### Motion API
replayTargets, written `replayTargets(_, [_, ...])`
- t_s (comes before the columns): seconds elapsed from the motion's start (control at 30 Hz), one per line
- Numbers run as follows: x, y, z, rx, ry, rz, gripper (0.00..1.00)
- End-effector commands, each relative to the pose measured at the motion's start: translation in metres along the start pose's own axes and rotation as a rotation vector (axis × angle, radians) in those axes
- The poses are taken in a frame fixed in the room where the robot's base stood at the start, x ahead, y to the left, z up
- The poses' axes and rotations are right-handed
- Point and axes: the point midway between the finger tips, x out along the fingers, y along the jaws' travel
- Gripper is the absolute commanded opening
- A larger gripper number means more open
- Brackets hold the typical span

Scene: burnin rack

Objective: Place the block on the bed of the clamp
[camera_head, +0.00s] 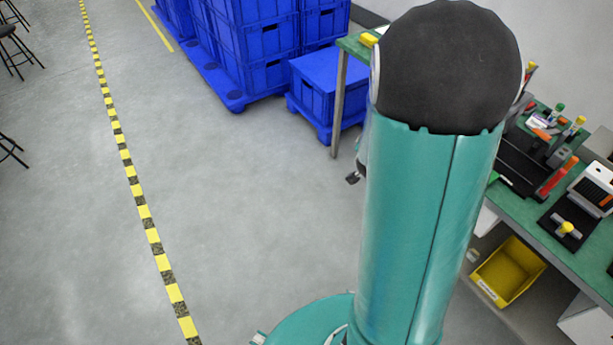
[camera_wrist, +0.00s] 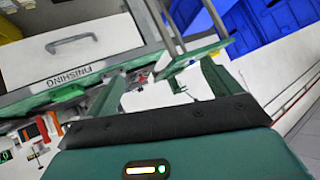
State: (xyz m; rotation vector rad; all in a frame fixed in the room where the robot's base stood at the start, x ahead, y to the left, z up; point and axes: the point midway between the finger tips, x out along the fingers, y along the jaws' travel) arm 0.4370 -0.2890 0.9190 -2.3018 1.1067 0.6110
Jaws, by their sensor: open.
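My gripper (camera_wrist: 163,88) shows in the wrist view with its two green fingers apart and nothing between them. In the head view my arm hides most of it. I cannot make out the block for sure; a small yellow piece (camera_head: 369,40) lies on the far left end of the green bench, partly beside my arm. A long red handle (camera_head: 558,178) stands by a dark fixture on the bench at the right; it may belong to the clamp, but I cannot tell. The clamp's bed is not clearly visible.
The green bench (camera_head: 535,222) runs along the right with several tools and devices on it. A yellow bin (camera_head: 507,272) sits below it. Blue crates (camera_head: 258,45) are stacked behind. A white FINISHING drawer (camera_wrist: 75,50) shows in the wrist view.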

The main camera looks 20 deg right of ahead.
Motion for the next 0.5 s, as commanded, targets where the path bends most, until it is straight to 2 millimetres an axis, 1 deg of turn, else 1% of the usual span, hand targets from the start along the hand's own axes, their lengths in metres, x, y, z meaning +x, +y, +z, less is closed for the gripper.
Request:
replayTargets(0.03, [-0.019,-0.026,-0.001,-0.023,-0.042,-0.062,0.89])
replayTargets(0.07, [-0.030,-0.038,0.001,-0.042,-0.072,-0.093,0.89])
replayTargets(0.1, [-0.045,-0.054,0.004,-0.069,-0.112,-0.133,0.89])
replayTargets(0.17, [-0.070,-0.075,0.008,-0.116,-0.167,-0.191,0.89])
replayTargets(0.2, [-0.087,-0.088,0.011,-0.152,-0.201,-0.228,0.89])
replayTargets(0.27, [-0.115,-0.104,0.015,-0.209,-0.249,-0.279,0.89])
replayTargets(0.3, [-0.134,-0.112,0.018,-0.249,-0.279,-0.311,0.89])
replayTargets(0.33, [-0.148,-0.118,0.021,-0.282,-0.300,-0.333,0.89])
replayTargets(0.37, [-0.162,-0.122,0.023,-0.316,-0.320,-0.354,0.89])
replayTargets(0.4, [-0.182,-0.127,0.027,-0.363,-0.346,-0.380,0.89])
replayTargets(0.47, [-0.211,-0.130,0.032,-0.435,-0.380,-0.413,0.89])
replayTargets(0.5, [-0.230,-0.131,0.035,-0.485,-0.401,-0.432,0.89])
